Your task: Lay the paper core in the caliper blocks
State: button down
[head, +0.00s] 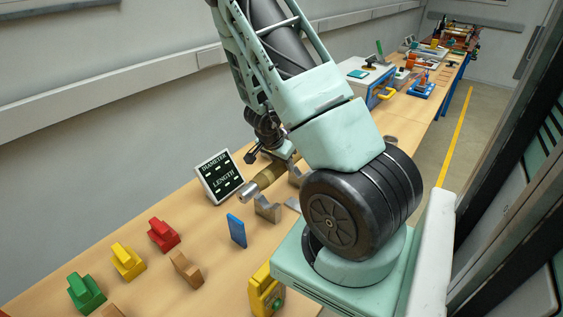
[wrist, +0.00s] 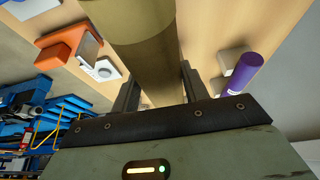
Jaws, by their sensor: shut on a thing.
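The brown paper core (head: 267,177) lies level, low over the bench, beside the display panel in the head view. In the wrist view the core (wrist: 145,50) is a large tan cylinder running between the two dark fingers. My gripper (wrist: 160,90) is shut on it; in the head view my gripper (head: 276,152) is partly hidden by my arm. One grey caliper block (head: 267,209) with a notched top stands at the core's near end, and another grey block (head: 296,176) shows farther back. I cannot tell whether the core touches the blocks. A grey metal cylinder (head: 247,191) is at the core's near end.
A DIAMETER/LENGTH display (head: 218,177) stands left of the core. A blue plate (head: 237,231) and red (head: 163,235), yellow (head: 128,261) and green (head: 86,293) blocks stand nearer. The wrist view shows a purple cylinder (wrist: 245,73) and an orange block (wrist: 65,42).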

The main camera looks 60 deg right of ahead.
notch_tip(320, 180, down, 8)
jog(key=b, duration=0.7)
jog(key=shift+f+b, duration=0.4)
jog(key=shift+f, duration=0.05)
dwell(1.0)
jog(key=c, duration=0.7)
grip_release()
jog(key=shift+o, duration=0.2)
jog(key=p+v, duration=1.2)
jog(key=v, duration=0.5)
jog(key=shift+r, duration=0.25)
jog(key=shift+w, duration=0.1)
